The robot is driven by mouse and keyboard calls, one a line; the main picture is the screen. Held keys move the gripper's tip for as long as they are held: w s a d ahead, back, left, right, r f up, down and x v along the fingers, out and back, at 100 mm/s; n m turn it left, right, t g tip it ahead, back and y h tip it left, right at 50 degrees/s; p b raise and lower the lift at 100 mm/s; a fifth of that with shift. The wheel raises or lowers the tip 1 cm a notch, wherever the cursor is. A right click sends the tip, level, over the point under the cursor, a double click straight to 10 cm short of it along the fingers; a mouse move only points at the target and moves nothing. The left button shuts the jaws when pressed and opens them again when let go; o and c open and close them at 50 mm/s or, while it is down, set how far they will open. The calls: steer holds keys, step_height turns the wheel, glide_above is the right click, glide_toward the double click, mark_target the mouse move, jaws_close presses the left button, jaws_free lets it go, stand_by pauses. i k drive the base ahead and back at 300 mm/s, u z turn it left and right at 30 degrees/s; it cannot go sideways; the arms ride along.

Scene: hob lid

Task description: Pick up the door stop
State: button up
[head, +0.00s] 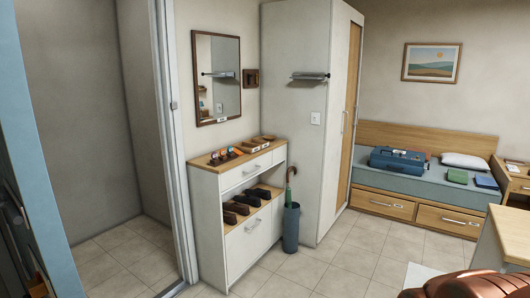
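I cannot make out a door stop for sure in the head view. Small items stand on top of the white shoe cabinet (232,187): a dark rack with several coloured pieces (224,155) and low brown wooden pieces (262,140). They are too small to tell whether one is a door stop. My gripper is not in view.
An open doorway is at the left, with tiled floor (105,245) beyond. A blue umbrella stand (291,229) stands by the cabinet, before a tall white wardrobe (300,150). A bed with a blue case (398,160) is at the right. Free floor (345,255) lies between.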

mark_target(237, 153)
steer(key=i, duration=3.1)
steer(key=u, duration=1.8)
steer(key=i, duration=0.5)
steer(key=u, duration=0.1)
